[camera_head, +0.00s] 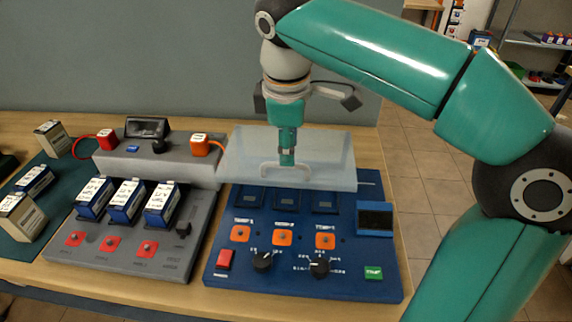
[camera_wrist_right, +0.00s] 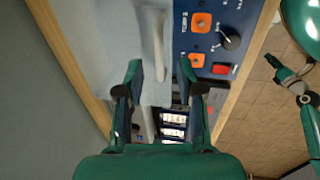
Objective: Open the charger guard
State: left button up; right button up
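The charger guard (camera_head: 330,155) is a pale translucent cover over the rear part of the blue charger panel (camera_head: 345,277). A white bar handle (camera_head: 265,170) is on it. It also shows in the right wrist view as a pale strip (camera_wrist_right: 158,38). My right gripper (camera_head: 287,160) points down at the handle. In the right wrist view its two fingers (camera_wrist_right: 158,75) are apart, with the handle between them in the picture and gaps on both sides. I cannot tell contact. Part of my left arm's end (camera_wrist_right: 290,82) shows at that view's right edge; its finger state is unclear.
A grey charger (camera_head: 180,250) with several blue-and-white batteries stands left of the blue panel. Red and orange plugs sit on its rear housing. More batteries lie on a green mat (camera_head: 65,210). A wall is close behind the table.

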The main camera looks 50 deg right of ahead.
aim_at(287, 180)
jog(key=shift+w+d+f+b, duration=0.15)
jog(key=shift+f, duration=0.85)
jog(key=shift+w+d+f+b, duration=0.1)
jog(key=shift+d+f+b, duration=0.05)
jog(key=shift+f, duration=0.85)
jog(key=shift+c, duration=0.3)
grip_shut()
jog(key=shift+a, duration=0.15)
